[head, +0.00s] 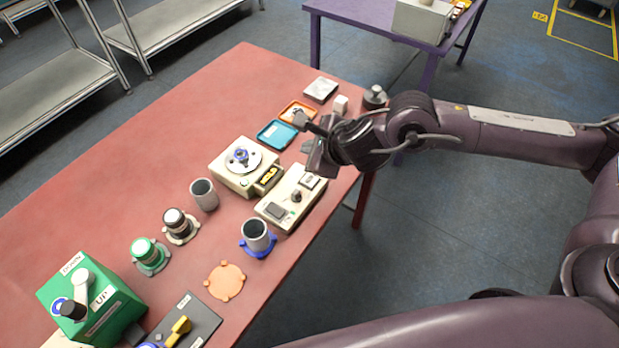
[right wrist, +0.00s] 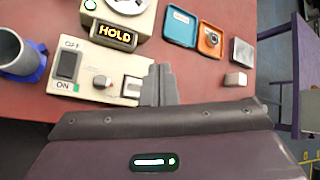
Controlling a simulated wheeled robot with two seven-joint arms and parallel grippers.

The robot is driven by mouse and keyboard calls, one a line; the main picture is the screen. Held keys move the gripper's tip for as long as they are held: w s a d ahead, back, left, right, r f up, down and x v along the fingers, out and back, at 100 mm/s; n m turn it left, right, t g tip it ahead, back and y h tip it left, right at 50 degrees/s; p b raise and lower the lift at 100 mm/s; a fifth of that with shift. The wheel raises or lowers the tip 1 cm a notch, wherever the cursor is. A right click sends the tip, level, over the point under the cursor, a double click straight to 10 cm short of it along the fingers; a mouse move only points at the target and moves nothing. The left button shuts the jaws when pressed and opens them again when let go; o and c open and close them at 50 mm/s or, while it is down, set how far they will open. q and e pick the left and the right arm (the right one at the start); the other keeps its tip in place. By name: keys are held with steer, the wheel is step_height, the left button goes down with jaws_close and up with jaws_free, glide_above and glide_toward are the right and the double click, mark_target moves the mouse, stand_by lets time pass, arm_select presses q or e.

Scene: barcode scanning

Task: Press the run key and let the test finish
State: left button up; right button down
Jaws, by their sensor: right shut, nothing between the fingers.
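A cream control box (head: 291,199) stands near the right edge of the red table. It has a dark rocker switch (right wrist: 68,65) marked OFF and ON, a small knob (right wrist: 101,82) and a pale square key (right wrist: 133,87); the key's label is not readable. Behind it a cream tester (head: 246,166) with a round top has a lit display (right wrist: 115,33) reading HOLD. My right gripper (right wrist: 159,70) is shut and empty, its fingertips close beside the key; contact cannot be told. In the head view it hangs by the box's far end. My left gripper is out of view.
A blue tray (head: 274,134) and an orange tray (head: 297,112) lie beyond the tester. Grey cups (head: 203,195), capped jars, a green lever box (head: 90,297) and a dark panel (head: 186,325) stand toward the near end. The table's left middle is clear.

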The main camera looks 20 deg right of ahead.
mark_target(313, 182)
steer(key=shift+d+n, duration=0.3)
steer(key=shift+d, duration=0.1)
step_height(313, 182, down, 8)
steer(key=b, duration=0.7)
steer(key=shift+f, duration=0.4)
steer(key=shift+b, duration=0.3)
stand_by(1.2)
steer(key=shift+f+b, duration=0.4)
steer(key=shift+b, duration=0.2)
